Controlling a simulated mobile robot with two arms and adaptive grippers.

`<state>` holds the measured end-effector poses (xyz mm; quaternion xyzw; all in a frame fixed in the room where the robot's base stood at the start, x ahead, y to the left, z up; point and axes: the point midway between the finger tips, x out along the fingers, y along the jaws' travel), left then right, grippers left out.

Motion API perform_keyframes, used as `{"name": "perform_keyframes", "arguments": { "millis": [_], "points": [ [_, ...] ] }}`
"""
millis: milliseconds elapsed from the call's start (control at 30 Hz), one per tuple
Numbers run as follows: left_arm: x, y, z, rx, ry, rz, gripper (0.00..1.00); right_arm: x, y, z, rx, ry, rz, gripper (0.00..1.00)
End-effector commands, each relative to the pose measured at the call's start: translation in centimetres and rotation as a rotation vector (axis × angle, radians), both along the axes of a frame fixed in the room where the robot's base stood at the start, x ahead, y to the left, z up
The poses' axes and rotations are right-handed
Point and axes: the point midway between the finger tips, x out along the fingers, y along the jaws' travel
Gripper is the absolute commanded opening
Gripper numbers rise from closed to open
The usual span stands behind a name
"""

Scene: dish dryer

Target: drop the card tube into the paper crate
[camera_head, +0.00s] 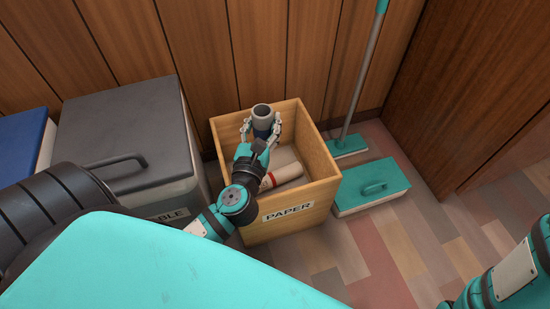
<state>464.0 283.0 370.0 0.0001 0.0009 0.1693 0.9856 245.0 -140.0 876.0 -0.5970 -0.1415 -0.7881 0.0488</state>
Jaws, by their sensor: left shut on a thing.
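The card tube (262,113) is a short grey and dark blue cylinder with an open top end. It stands roughly upright between the fingers of my left gripper (262,128), which is shut on it. The wooden paper crate (290,226) has an open top and a label reading PAPER on its front. The tube and the gripper show over the rear left part of the crate's opening. The tube's lower end is hidden by my gripper, so I cannot tell how far it is above the crate floor. My right arm shows at the lower right, but its gripper is out of view.
A pale roll with a red band (268,181) lies inside the crate. A lidded grey bin (125,125) stands left of the crate, with a blue-lidded bin (20,142) beyond. A teal-lidded box (371,188) and a mop (346,146) are at right. Wood walls stand behind.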

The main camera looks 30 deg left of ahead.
Motion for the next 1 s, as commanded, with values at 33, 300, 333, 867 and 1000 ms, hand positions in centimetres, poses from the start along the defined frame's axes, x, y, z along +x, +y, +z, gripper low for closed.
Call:
{"name": "perform_keyframes", "arguments": {
  "millis": [33, 300, 333, 867, 1000],
  "points": [
    [0.0, 0.0, -0.3, 0.000, -0.001, 0.000, 0.30, -0.2, 0.0, -0.1, 0.000, -0.007, 0.000, 0.40],
    [0.0, 0.0, -0.2, 0.000, 0.000, 0.000, 0.30, -0.4, 0.0, 0.2, -0.001, -0.011, -0.001, 0.40],
    [0.0, 0.0, -0.2, 0.000, 0.000, 0.000, 0.30, -0.4, 0.0, 0.2, -0.001, -0.011, -0.001, 0.40],
    [-0.1, 0.0, -0.3, 0.000, 0.001, 0.000, 0.72, -0.3, 0.0, 0.1, -0.001, -0.010, -0.001, 0.40],
    [-1.3, -0.5, -0.4, -0.002, 0.003, 0.000, 0.72, -0.3, 0.0, 0.1, -0.001, -0.011, -0.001, 0.40]
  ]
}}
